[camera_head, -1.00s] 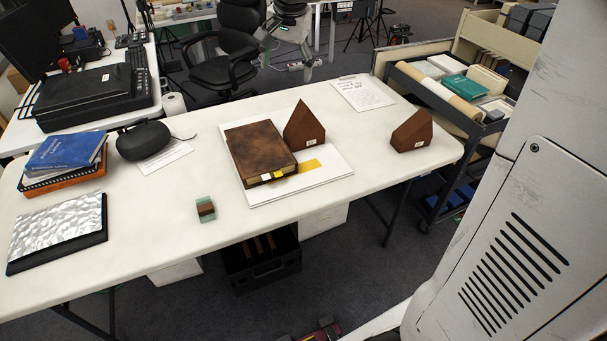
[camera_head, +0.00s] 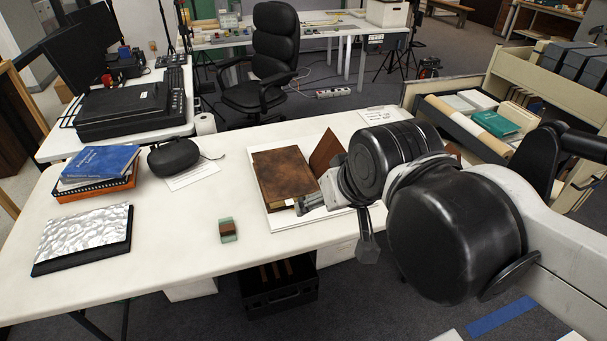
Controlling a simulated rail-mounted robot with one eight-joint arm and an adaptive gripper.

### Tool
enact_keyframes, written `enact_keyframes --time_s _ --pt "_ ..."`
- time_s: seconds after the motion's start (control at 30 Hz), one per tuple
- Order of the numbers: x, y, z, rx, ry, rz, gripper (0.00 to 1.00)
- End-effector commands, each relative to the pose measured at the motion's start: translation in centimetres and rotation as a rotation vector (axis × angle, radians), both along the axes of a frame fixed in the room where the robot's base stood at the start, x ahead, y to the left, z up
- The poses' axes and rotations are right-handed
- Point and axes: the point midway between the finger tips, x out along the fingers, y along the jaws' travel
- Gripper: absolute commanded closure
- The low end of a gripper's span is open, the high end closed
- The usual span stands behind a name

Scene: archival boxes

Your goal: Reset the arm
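My arm reaches in from the right in the head view. My gripper (camera_head: 336,228) hangs over the front edge of the white table (camera_head: 130,262), its two fingers spread apart with nothing between them. One fingertip appears close to the front right corner of the brown leather book (camera_head: 284,176); I cannot tell whether it touches. The book lies on a white board (camera_head: 290,219). A brown wedge-shaped stand (camera_head: 325,153) behind it is partly hidden by my arm.
A small green and brown block (camera_head: 227,230), a silver-topped black box (camera_head: 84,236), stacked books (camera_head: 98,166) and a black rounded case (camera_head: 173,156) sit on the table's left. A black crate (camera_head: 278,290) is on the floor below. A loaded cart (camera_head: 468,122) stands at the right.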

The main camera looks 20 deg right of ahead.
Motion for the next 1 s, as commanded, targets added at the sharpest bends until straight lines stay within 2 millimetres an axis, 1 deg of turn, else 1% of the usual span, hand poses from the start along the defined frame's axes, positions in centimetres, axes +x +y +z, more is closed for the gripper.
enact_keyframes --time_s 0.1,0.2,1.0 --pt "-0.83 0.20 -0.72 -0.014 -0.010 0.025 0.27" --pt "-0.97 0.24 -0.86 -0.018 -0.014 0.032 0.27" --pt "-0.93 0.22 -0.83 -0.017 -0.013 0.030 0.27"
